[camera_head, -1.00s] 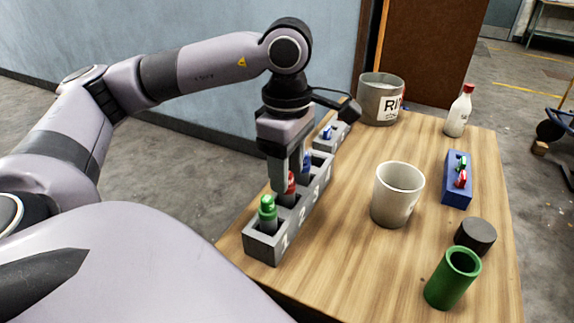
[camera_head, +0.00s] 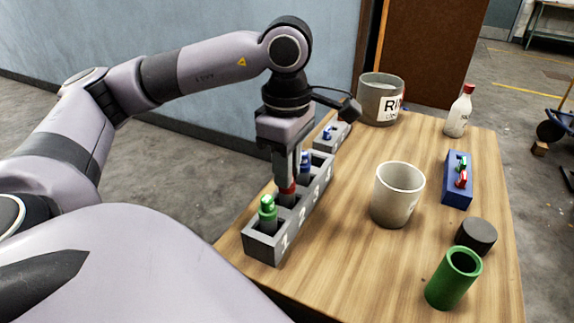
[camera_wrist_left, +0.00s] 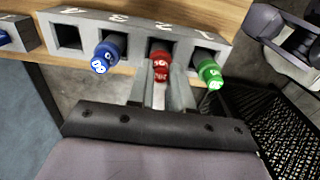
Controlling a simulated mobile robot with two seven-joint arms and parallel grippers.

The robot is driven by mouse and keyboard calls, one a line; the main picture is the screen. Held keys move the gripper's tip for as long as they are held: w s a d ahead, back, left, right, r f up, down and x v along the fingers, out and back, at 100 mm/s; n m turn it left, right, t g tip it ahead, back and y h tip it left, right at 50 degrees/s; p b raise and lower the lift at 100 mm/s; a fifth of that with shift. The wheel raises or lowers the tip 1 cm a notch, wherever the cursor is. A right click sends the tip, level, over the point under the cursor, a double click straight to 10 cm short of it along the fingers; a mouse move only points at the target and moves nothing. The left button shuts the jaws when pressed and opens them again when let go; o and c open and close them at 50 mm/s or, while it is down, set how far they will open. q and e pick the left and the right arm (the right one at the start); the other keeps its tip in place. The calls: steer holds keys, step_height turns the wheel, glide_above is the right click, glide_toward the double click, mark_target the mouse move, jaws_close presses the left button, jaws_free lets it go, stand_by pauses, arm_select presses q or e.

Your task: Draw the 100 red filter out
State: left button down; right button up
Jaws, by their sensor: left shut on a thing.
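The red filter (camera_head: 287,190) sits in slot 2 of the grey numbered rack (camera_head: 262,248). My left gripper (camera_head: 287,178) points down from above and is shut on its upper part. In the left wrist view the red filter (camera_wrist_left: 160,68) shows between the two fingers, and its lower part is hidden in the slot. A green filter (camera_head: 267,208) stands in slot 1 and a blue filter (camera_head: 305,163) in slot 3, on either side of my fingers. Slot 4 (camera_wrist_left: 67,37) looks empty. My right gripper is not in view.
A beige cup (camera_head: 397,195) stands right of the rack. Beyond are a grey rinse bucket (camera_head: 379,97), a white bottle (camera_head: 459,112) and a blue holder (camera_head: 456,194). A black cylinder (camera_head: 476,236) and green tube (camera_head: 453,279) stand near right. Wood between rack and cup is clear.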

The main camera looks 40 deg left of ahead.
arm_select(q)
steer(key=shift+r+p, duration=0.4)
steer(key=shift+r, duration=0.3)
steer(key=shift+r+p, duration=2.45)
steer(key=shift+r, duration=0.9)
